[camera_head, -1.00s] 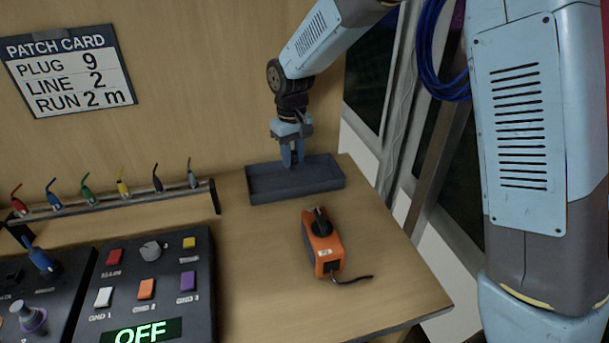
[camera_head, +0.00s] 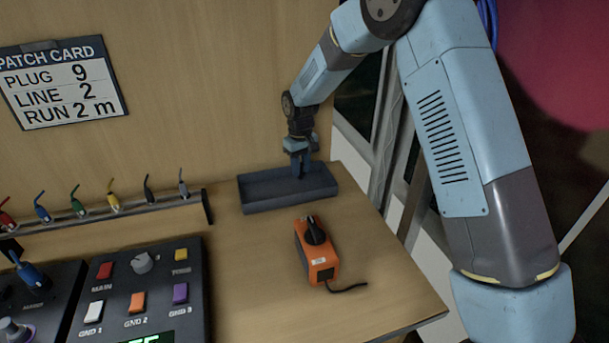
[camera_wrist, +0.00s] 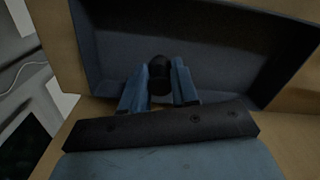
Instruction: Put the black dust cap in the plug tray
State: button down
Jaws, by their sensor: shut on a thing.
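The plug tray (camera_head: 262,204) is a dark, shallow rectangular tray at the back of the bench, beside the wall. My gripper (camera_head: 301,172) points down over the right half of the tray, with its fingertips at or inside the rim. In the wrist view my gripper (camera_wrist: 160,85) is shut on the black dust cap (camera_wrist: 160,68), a small dark rounded piece between the two blue fingers. The tray floor (camera_wrist: 220,60) lies behind it. I cannot tell whether the cap touches the floor. In the head view the fingers hide the cap.
An orange device (camera_head: 317,252) with a black knob and a cable stands in front of the tray. A rack (camera_head: 140,208) of coloured plugs is at the left, behind a button panel (camera_head: 150,290). A patch card (camera_head: 62,82) hangs on the wall. Bench at the right is clear.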

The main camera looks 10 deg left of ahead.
aim_at(301, 172)
jog(key=shift+w+f, duration=0.1)
jog(key=shift+f, duration=1.55)
jog(key=shift+f, duration=0.1)
jog(key=c, duration=0.9)
grip_release()
jog(key=shift+o, duration=0.2)
notch_tip(301, 172, up, 12)
jog(key=shift+r, duration=0.1)
